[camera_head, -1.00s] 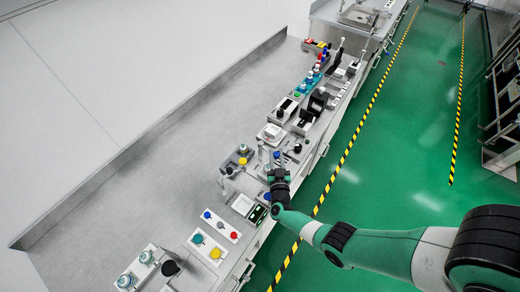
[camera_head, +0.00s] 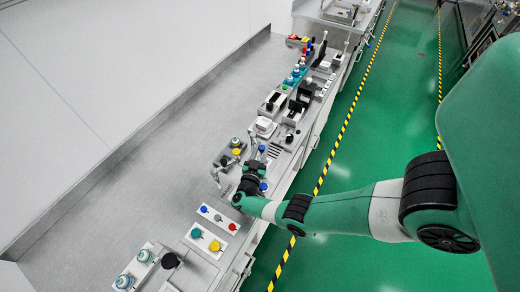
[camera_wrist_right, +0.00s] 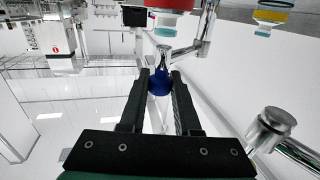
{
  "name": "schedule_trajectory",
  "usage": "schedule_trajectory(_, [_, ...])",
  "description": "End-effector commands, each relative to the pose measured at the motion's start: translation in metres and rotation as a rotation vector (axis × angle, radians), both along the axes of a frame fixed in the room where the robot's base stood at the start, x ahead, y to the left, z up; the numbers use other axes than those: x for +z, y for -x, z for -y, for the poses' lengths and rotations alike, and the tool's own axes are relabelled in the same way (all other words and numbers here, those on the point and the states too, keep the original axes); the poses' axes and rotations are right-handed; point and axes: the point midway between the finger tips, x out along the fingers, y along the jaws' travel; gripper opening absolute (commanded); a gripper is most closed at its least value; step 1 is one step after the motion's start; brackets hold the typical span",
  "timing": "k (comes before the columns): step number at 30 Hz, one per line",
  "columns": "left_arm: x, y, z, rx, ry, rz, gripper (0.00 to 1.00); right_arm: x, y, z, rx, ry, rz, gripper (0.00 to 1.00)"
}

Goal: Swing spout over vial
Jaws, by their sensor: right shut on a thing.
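In the right wrist view, the two black fingers of my right gripper (camera_wrist_right: 160,88) are closed around a blue ball knob (camera_wrist_right: 159,84) on a chrome stem. A chrome post with a jointed arm (camera_wrist_right: 205,30) stands just beyond it to the right. In the head view my right gripper (camera_head: 252,177) is low over the bench, and the hand hides most of what it holds. I cannot clearly make out the spout's outlet or which small vessel is the vial. My left gripper is not in view.
A teal-and-yellow capped bottle (camera_wrist_right: 272,17) and a red part (camera_wrist_right: 172,4) show beyond the knob. A chrome cylinder (camera_wrist_right: 278,121) stands at lower right. A white panel with colored knobs (camera_head: 212,230) sits nearer. The bench's left side (camera_head: 140,165) is clear.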

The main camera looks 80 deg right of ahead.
Motion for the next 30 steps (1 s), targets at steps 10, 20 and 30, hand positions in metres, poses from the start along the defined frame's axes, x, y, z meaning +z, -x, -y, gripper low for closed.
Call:
schedule_trajectory(10, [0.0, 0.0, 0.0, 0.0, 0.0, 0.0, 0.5, 0.002, -0.001, 0.0, 0.002, 0.003, 0.003, 0.61])
schedule_trajectory(20, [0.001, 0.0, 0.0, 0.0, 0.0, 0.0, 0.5, 0.001, -0.001, -0.004, 0.003, 0.002, 0.002, 0.61])
schedule_trajectory(30, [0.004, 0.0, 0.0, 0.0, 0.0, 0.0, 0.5, 0.001, -0.009, -0.072, 0.009, 0.002, 0.003, 0.61])
